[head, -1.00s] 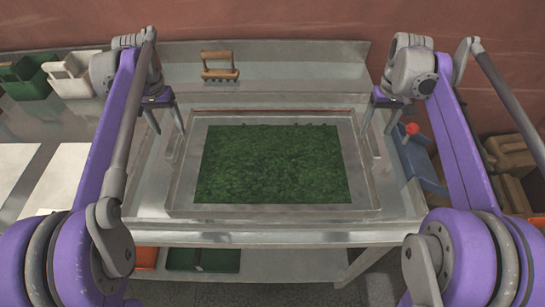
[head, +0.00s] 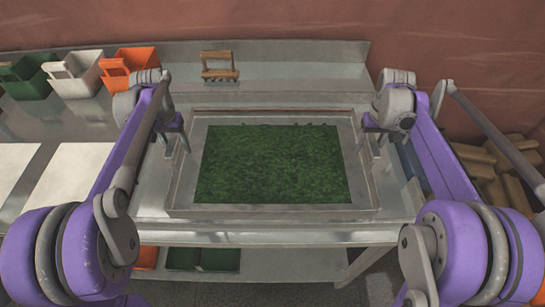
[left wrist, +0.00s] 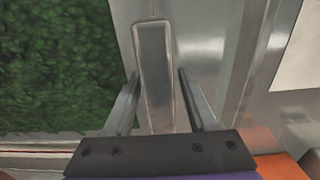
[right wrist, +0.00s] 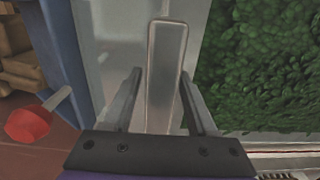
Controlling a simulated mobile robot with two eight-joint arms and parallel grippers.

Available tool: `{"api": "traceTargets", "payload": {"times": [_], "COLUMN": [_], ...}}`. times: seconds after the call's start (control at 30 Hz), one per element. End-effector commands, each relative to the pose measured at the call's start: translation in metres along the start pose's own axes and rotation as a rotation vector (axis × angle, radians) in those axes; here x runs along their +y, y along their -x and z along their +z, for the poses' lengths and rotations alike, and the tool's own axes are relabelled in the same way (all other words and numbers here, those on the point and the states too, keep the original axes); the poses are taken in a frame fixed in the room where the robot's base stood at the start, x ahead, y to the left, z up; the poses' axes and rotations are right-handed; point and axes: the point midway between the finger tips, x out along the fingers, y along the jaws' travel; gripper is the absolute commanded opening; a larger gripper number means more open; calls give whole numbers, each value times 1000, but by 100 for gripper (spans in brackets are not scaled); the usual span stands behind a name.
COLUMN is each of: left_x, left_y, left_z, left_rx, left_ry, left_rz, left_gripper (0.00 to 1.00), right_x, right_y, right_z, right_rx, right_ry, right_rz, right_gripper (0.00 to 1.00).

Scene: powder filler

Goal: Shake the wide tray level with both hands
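The wide tray (head: 271,210) is a shallow grey metal tray holding a dark green leafy layer (head: 270,165). It sits level on a metal bench. My left gripper (head: 177,150) is at the tray's left side, open. In the left wrist view its fingers (left wrist: 160,95) stand on either side of an upright metal handle (left wrist: 153,75), with gaps. My right gripper (head: 374,148) is at the right side, open. In the right wrist view its fingers (right wrist: 163,95) flank a similar handle (right wrist: 165,75), also with gaps.
Green (head: 25,78), white (head: 75,75) and orange (head: 130,70) bins stand at the back left. A red knob (right wrist: 28,123) shows beside the bench's right side. Brown blocks (head: 500,175) lie at the right.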

Motion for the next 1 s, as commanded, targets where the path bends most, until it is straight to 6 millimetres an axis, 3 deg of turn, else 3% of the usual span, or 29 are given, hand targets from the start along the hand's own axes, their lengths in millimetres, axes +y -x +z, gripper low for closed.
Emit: {"api": "traceTargets", "payload": {"times": [0.03,0.3,1.0], "left_x": [0,0,0], "left_y": [0,0,0], "left_z": [0,0,0], "left_rx": [0,0,0], "left_ry": [0,0,0], "left_rz": [0,0,0], "left_gripper": [47,0,0], "right_x": [0,0,0], "right_y": [0,0,0], "right_z": [0,0,0], "right_rx": [0,0,0], "right_ry": [0,0,0], "right_rz": [0,0,0], "right_gripper": [47,0,0]}}
